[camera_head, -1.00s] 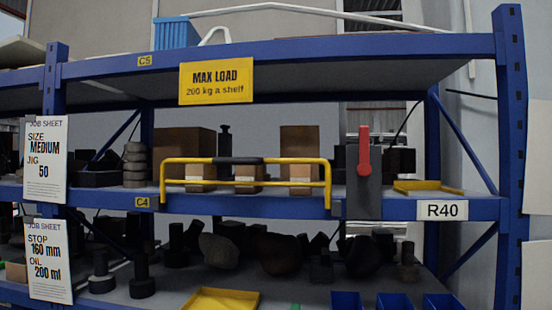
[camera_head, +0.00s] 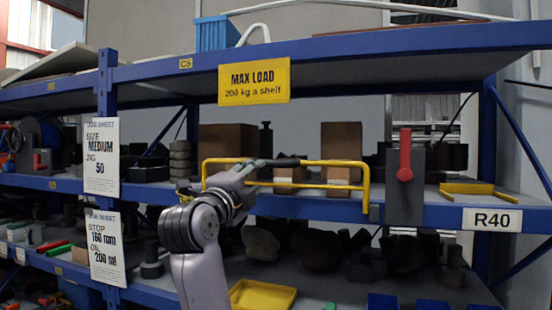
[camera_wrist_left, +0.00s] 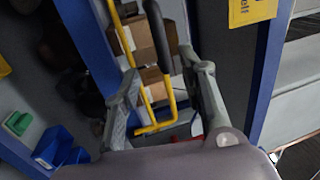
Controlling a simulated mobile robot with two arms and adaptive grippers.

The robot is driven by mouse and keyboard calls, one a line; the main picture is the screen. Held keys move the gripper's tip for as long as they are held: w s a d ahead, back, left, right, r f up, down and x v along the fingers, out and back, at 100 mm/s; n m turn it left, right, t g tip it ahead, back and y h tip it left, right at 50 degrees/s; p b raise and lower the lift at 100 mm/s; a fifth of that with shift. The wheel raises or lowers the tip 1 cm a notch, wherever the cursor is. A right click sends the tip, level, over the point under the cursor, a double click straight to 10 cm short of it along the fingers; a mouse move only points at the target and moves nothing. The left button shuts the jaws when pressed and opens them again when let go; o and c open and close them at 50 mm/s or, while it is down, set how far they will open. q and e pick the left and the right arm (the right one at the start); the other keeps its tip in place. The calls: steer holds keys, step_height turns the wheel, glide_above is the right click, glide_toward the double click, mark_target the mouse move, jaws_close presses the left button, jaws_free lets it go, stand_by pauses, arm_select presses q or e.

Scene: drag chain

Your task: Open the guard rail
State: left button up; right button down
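The guard rail (camera_head: 330,162) is a yellow bar with a dark grip (camera_head: 284,162) along the front of the middle shelf. It appears upright, with boxes behind it. My left gripper (camera_head: 250,170) is at the left part of the rail, close to the dark grip. In the left wrist view its two fingers (camera_wrist_left: 158,62) are apart, and the rail's dark grip (camera_wrist_left: 156,30) shows between them. I cannot tell whether a finger touches it. A red lever (camera_head: 405,158) stands upright on a dark plate (camera_head: 404,205) right of the rail. My right gripper is not in view.
Cardboard boxes (camera_head: 341,140) stand behind the rail. A yellow tray (camera_head: 480,191) lies right of the lever. The blue upper shelf (camera_head: 340,50) with a yellow load sign (camera_head: 253,80) overhangs the rail. Job sheets (camera_head: 102,157) hang on the left post.

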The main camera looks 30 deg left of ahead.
mark_target(272, 164)
arm_select(q)
steer(key=p+x, duration=0.5)
steer(key=x, duration=0.6)
steer(key=shift+w+d+r, duration=0.1)
steer(key=shift+w+r, duration=0.15)
steer(key=shift+w, duration=0.05)
steer(key=shift+w+p, duration=0.45)
steer(key=shift+w, duration=0.05)
steer(key=shift+c, duration=0.5)
steer(key=c, duration=0.8)
steer(key=shift+f, duration=0.1)
jaws_close()
